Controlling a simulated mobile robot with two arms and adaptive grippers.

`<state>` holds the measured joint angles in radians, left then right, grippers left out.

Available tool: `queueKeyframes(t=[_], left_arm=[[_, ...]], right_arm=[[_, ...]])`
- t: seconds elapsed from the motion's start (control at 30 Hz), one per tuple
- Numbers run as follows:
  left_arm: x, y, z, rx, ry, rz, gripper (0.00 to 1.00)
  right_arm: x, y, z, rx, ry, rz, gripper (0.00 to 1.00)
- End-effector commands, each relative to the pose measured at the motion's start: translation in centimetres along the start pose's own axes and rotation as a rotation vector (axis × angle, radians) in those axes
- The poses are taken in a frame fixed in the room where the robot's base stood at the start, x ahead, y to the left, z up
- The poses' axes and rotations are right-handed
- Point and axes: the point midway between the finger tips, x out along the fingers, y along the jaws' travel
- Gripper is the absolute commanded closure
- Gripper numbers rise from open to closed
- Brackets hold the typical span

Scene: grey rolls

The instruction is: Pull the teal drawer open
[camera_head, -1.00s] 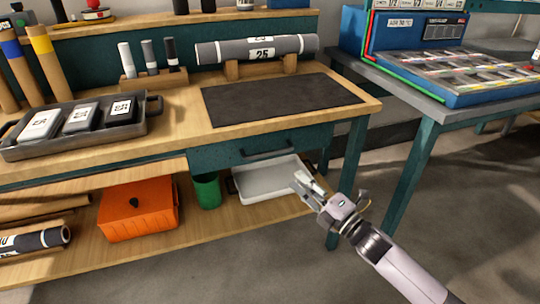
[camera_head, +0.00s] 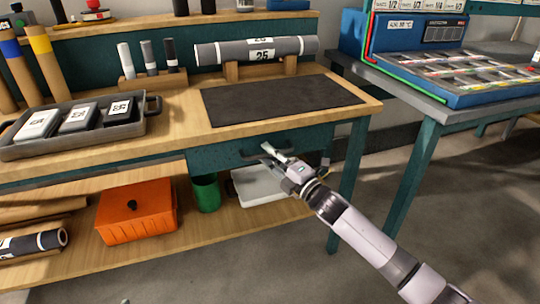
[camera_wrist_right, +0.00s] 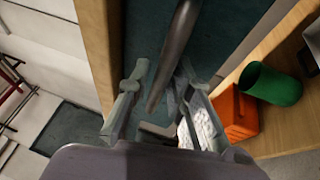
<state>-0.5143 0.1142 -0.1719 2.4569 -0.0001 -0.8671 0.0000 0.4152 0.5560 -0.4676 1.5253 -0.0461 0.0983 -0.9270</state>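The teal drawer (camera_head: 215,157) is set under the bench top, and its front looks flush with the frame. Its dark bar handle (camera_head: 247,155) is partly hidden by my right gripper (camera_head: 272,152), which is at the handle's right part. In the right wrist view, the handle (camera_wrist_right: 172,55) runs between the two spread fingers of the right gripper (camera_wrist_right: 155,98), with gaps on both sides. The drawer front (camera_wrist_right: 222,35) shows behind it. My left gripper is not in view.
On the lower shelf are a white tray (camera_head: 258,188), a green cup (camera_head: 206,193) and an orange box (camera_head: 137,210). The bench top bears a dark mat (camera_head: 280,100). A teal table leg (camera_head: 352,175) stands right of the drawer. Open floor lies in front.

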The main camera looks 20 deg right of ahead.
Motion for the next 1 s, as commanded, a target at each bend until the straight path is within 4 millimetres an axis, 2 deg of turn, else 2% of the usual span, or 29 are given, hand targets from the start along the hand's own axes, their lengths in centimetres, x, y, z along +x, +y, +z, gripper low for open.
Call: queueKeyframes(t=[0.13, 0.43, 1.0], left_arm=[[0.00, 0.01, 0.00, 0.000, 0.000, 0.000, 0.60], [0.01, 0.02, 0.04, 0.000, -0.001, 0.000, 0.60], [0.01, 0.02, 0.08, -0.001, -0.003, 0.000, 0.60]], right_arm=[[-0.02, -0.02, -0.01, 0.000, 0.000, 0.000, 0.80], [-0.05, -0.03, 0.00, 0.000, 0.000, 0.000, 1.00], [-0.07, -0.06, 0.00, 0.001, 0.000, -0.001, 1.00]])
